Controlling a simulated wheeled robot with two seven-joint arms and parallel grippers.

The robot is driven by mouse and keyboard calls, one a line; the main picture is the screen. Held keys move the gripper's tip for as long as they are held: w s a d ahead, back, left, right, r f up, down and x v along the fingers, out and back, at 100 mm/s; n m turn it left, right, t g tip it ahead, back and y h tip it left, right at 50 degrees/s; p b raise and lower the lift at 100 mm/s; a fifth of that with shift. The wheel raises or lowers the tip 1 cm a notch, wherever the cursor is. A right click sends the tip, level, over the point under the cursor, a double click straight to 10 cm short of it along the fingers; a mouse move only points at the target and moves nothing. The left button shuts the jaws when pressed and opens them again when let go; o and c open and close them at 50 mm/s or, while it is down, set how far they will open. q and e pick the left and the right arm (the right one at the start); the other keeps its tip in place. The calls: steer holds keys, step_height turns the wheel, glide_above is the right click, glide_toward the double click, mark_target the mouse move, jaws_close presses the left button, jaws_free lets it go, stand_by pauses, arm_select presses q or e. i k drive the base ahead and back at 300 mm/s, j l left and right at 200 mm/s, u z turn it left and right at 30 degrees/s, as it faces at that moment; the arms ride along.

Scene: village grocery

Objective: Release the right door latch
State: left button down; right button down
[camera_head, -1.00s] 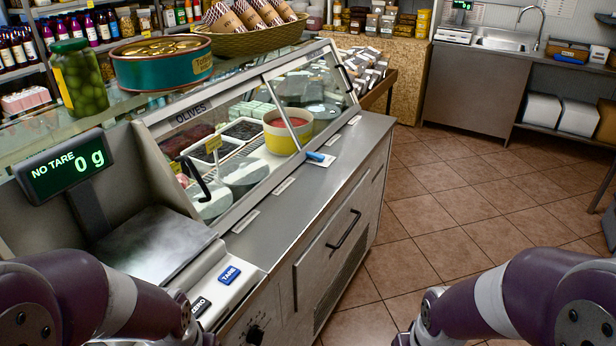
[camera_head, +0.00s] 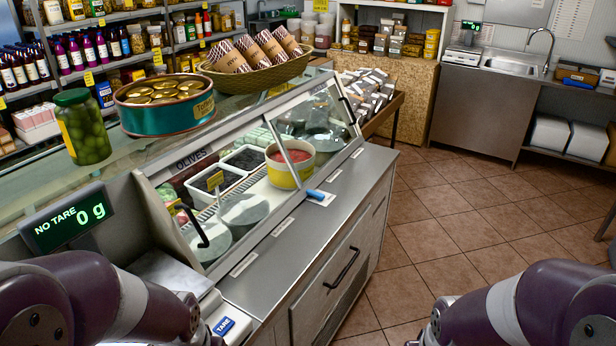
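The glass-fronted deli case (camera_head: 345,205) runs from front left to back middle. Its front has a left glass door with a black handle (camera_head: 192,226) and a right glass door (camera_head: 318,118) with a black handle (camera_head: 347,109) at its far edge. A slanted metal bar (camera_head: 284,153) stands between them. A small blue piece with a white part (camera_head: 320,197) sits on the steel ledge below the right door; I cannot tell whether it is the latch. Neither of my grippers shows; only purple upper links of both arms are visible at the bottom corners.
A scale display (camera_head: 68,217) reads 0 g at the left. An olive jar (camera_head: 82,127), a teal tin (camera_head: 165,107) and a basket (camera_head: 257,72) stand on the case top. A lower drawer handle (camera_head: 342,268) sticks out. The tiled floor (camera_head: 440,215) at right is clear.

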mark_target(320, 196)
steer(key=i+l+u, duration=0.2)
steer(key=i+l, duration=0.7)
steer(key=i+l+u, duration=0.15)
steer(key=i+l, duration=0.75)
steer(key=l, duration=0.15)
